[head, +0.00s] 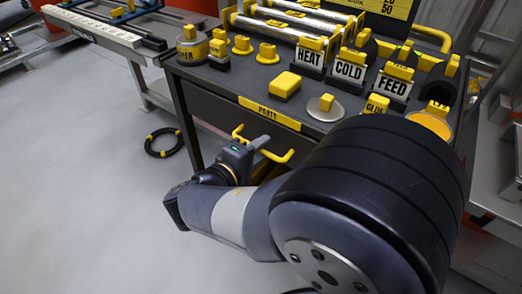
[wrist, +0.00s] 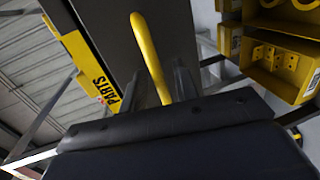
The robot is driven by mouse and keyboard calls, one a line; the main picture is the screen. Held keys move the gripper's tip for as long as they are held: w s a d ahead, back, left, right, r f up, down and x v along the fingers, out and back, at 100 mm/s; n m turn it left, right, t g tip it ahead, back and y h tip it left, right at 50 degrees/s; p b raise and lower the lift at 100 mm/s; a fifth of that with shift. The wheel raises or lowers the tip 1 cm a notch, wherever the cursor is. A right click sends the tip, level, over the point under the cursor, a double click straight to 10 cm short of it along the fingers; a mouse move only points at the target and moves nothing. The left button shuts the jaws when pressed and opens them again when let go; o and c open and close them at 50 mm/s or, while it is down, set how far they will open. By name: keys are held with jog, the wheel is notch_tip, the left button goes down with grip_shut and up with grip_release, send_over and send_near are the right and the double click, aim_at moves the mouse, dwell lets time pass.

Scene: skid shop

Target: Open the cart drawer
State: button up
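The dark cart (head: 205,88) has a drawer front with a yellow PARTS label (head: 270,112), also seen in the wrist view (wrist: 95,75). The drawer looks shut, with no gap seen. Its yellow bar handle (head: 277,156) sticks out below the label. My gripper (head: 260,142) is at the middle of the handle, which hides part of the bar. In the wrist view the handle (wrist: 147,50) runs down between the two grey fingers of my gripper (wrist: 160,88). The fingers look apart, with a gap beside the bar. Whether either touches it is unclear.
The cart top holds a yellow block (head: 286,84), HEAT, COLD and FEED blocks (head: 349,68) and several yellow-knobbed pieces. A black ring (head: 163,142) lies on the floor at left. Yellow bins (wrist: 285,60) show at right in the wrist view.

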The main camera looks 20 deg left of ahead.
jog(key=shift+w, duration=0.3)
jog(key=shift+c, duration=0.3)
grip_shut()
jog(key=shift+f, duration=0.1)
